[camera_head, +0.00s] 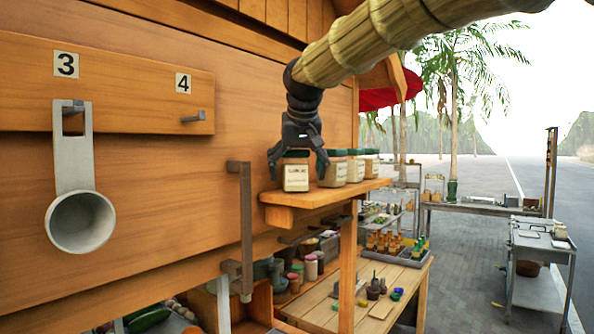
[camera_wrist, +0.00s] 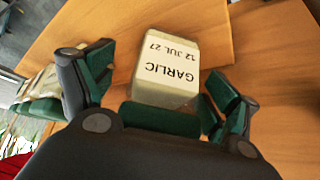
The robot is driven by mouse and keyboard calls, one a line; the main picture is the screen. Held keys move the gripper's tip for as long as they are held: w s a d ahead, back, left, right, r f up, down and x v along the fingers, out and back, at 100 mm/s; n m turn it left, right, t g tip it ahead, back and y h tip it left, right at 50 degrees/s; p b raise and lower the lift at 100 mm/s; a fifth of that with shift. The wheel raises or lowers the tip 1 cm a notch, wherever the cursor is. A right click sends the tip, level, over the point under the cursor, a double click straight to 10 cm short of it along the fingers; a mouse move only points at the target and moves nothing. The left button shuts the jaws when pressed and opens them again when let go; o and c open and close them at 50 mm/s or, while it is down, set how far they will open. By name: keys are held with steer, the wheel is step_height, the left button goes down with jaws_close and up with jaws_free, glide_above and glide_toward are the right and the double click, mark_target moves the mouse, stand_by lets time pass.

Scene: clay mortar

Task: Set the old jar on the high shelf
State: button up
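A pale jar with a dark green lid (camera_head: 296,178) stands upright at the left end of a wooden shelf (camera_head: 318,195). In the wrist view the jar (camera_wrist: 165,72) carries a label reading "GARLIC 12 JUL 27", seen upside down. My gripper (camera_head: 298,166) is open above it, with one finger on each side of the jar. In the wrist view my gripper (camera_wrist: 158,82) shows a gap between the left finger and the jar; the right finger is close to it, and contact cannot be told.
More green-lidded jars (camera_head: 355,168) stand in a row to the right on the same shelf. A measuring scoop (camera_head: 81,220) hangs on the wall at left. A grey vertical handle (camera_head: 245,215) juts out left of the shelf. A lower workbench (camera_head: 335,308) holds several small items.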

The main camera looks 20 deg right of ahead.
steer(key=shift+s+a+r, duration=0.1)
steer(key=shift+a+r, duration=0.1)
steer(key=shift+s+r, duration=0.15)
steer(key=shift+r, duration=0.05)
steer(key=shift+b+v, duration=0.45)
steer(key=shift+v, duration=0.55)
steer(key=b+v, duration=0.3)
steer(key=v, duration=0.6)
steer(key=shift+r, duration=0.1)
